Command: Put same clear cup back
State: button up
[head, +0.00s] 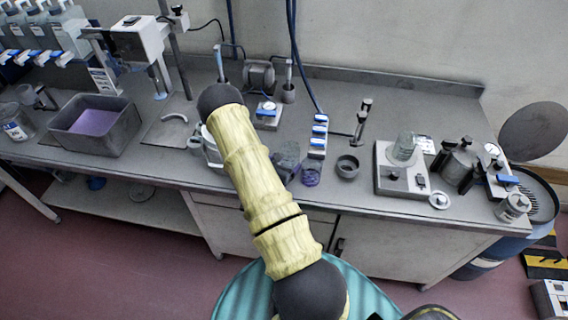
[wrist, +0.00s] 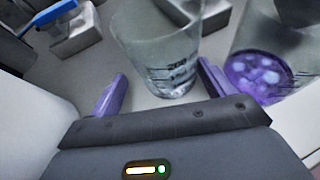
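A clear cup (wrist: 165,50) with dark volume marks stands on the grey bench top in the wrist view, upper part cut off by the frame. My gripper (wrist: 163,88) is open, with its purple fingers on either side of the cup's lower part. A gap shows at the left finger; the right finger is close to the wall, and contact cannot be told. A second clear cup with purple contents (wrist: 262,75) stands to the right, also seen in the head view (head: 311,174). In the head view my gripper (head: 287,165) is low over the bench, and the cup between its fingers is not discernible.
A clear beaker (head: 404,147) stands on a hotplate unit (head: 388,178) at right. A small dark ring-shaped dish (head: 347,166) and a blue-handled valve rack (head: 318,137) are close to my gripper. A grey tub with purple contents (head: 118,137) sits at left. The bench's front edge is near.

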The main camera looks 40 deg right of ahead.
jog(key=shift+s+r, duration=0.1)
dwell(0.3)
jog(key=b+v, duration=0.2)
jog(key=v, duration=1)
jog(key=shift+r, duration=0.1)
